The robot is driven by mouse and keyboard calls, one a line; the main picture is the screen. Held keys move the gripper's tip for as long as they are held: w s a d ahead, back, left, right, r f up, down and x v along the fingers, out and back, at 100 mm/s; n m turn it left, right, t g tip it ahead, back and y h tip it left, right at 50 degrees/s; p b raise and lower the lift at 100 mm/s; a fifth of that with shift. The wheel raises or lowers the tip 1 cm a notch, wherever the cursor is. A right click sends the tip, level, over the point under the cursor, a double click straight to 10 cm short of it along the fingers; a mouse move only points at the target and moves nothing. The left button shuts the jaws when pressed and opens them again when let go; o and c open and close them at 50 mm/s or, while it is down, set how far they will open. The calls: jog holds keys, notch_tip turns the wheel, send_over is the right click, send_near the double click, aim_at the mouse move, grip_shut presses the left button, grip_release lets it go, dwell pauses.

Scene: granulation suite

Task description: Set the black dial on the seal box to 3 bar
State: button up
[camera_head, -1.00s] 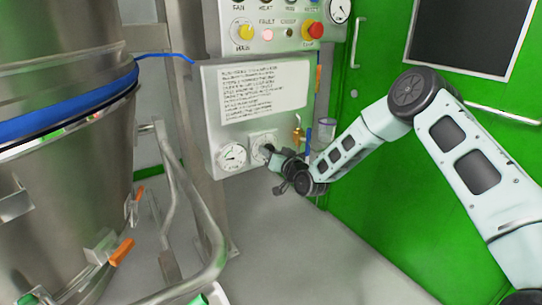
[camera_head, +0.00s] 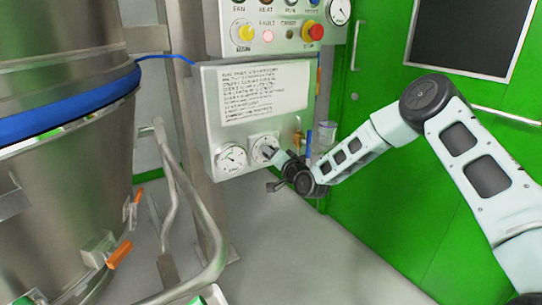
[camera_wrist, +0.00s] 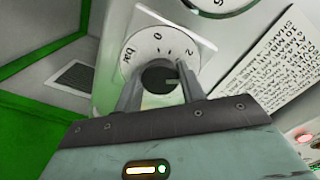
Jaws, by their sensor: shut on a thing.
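The seal box (camera_head: 210,115) is a steel box with a printed text panel. On its lower front are a round white gauge (camera_head: 231,159) at left and a white dial plate (camera_head: 261,140) at right. In the wrist view the dial plate (camera_wrist: 143,47) shows "0", "2" and "bar". The black dial (camera_wrist: 158,75) sits at its centre, between the two fingers of my gripper (camera_wrist: 160,88). My gripper also shows at the plate in the head view (camera_head: 273,153). It is shut on the black dial. The dial's pointer setting cannot be read clearly.
A control panel (camera_head: 275,18) with buttons is above the box. A brass valve (camera_head: 298,138) and a clear cup (camera_head: 325,134) are to the right. A large steel vessel (camera_head: 60,190) and bent pipes (camera_head: 205,235) stand at left. A green door (camera_head: 390,175) is behind my arm.

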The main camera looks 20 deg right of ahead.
jog(key=o, duration=1)
jog(key=shift+c, duration=0.2)
jog(key=p+v, duration=0.1)
jog(key=v, duration=1.6)
jog(key=shift+s, duration=0.15)
jog(key=shift+d, duration=0.1)
